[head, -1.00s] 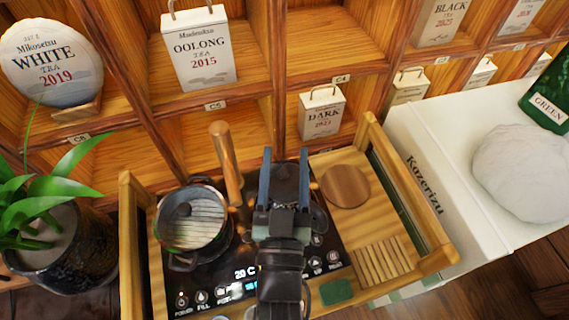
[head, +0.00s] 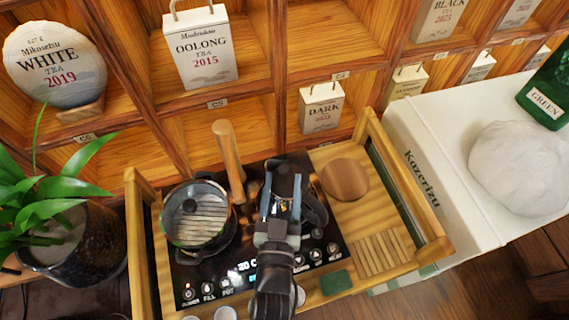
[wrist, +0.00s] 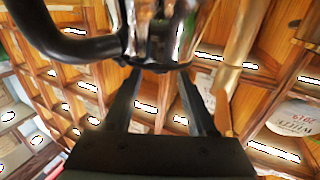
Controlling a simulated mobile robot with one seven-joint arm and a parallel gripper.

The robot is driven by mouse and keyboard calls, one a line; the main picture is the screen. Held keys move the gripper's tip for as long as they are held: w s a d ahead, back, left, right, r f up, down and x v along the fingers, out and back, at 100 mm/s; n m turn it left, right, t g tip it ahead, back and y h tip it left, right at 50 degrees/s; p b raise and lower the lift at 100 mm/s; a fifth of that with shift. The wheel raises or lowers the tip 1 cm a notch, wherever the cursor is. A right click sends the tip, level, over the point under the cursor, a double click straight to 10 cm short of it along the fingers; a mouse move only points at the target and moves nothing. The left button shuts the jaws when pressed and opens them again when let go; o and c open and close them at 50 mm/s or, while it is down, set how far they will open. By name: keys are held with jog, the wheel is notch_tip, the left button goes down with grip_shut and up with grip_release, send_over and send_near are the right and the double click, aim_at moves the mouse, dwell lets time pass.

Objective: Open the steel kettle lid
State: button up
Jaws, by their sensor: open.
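The steel kettle stands on the black stove top, mostly hidden behind my gripper in the head view, where a dark curved part of it (head: 316,208) shows at the right. In the wrist view its shiny steel body (wrist: 165,32) fills the top middle, with a thick black curved handle (wrist: 75,42) at the left. My gripper (head: 283,182) is open and empty over the kettle. In the wrist view its two fingers (wrist: 158,76) are apart and reach toward the lower edge of the steel. The kettle's lid is not clear in either view.
A pot (head: 198,218) with a dark knob and an upright wooden handle (head: 228,160) are left of my gripper. A round wooden lid or board (head: 345,180) lies right, on the wooden tray (head: 420,215). Tea shelves stand behind; a plant (head: 60,215) is at far left.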

aim_at(284, 174)
jog(key=shift+w+d, duration=0.15)
jog(key=shift+w, duration=1.85)
grip_shut()
